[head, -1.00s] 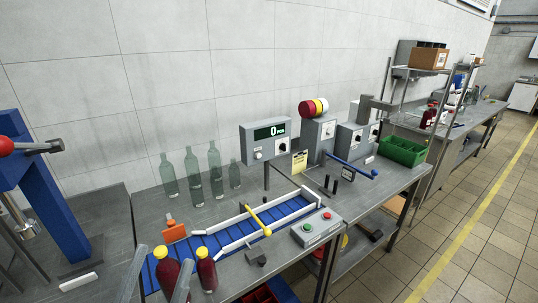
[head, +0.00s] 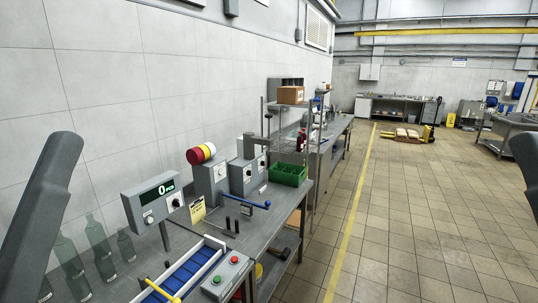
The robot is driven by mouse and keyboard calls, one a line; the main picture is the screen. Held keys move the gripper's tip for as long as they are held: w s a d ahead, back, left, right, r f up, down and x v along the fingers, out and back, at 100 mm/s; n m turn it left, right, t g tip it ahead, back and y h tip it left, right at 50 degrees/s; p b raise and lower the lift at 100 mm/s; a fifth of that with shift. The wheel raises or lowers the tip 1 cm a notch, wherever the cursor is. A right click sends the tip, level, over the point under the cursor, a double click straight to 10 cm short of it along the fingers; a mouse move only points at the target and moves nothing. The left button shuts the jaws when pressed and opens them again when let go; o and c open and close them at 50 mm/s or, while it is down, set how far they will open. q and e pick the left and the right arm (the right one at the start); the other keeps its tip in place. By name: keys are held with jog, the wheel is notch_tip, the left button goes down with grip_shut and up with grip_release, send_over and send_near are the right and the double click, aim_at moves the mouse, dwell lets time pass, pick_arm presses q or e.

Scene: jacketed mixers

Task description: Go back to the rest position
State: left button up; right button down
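Parts of my own arms show at the left and right edges of the head view. Neither gripper is in the picture, so I cannot see whether they hold anything. The bench (head: 268,237) with the blue conveyor (head: 193,270) is at the lower left. A grey counter box (head: 153,200) with a display reading 0 stands over it.
A green bin (head: 288,174) sits at the bench's far end, by a shelf rack with a cardboard box (head: 290,95). A yellow floor line (head: 352,212) runs alongside. The tiled floor (head: 430,220) is open to the right. A loaded pallet truck (head: 408,134) stands far back.

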notch_tip(320, 180, up, 26)
jog(key=p, duration=2.2)
jog(key=shift+f+p, duration=0.25)
jog(key=shift+p, duration=0.1)
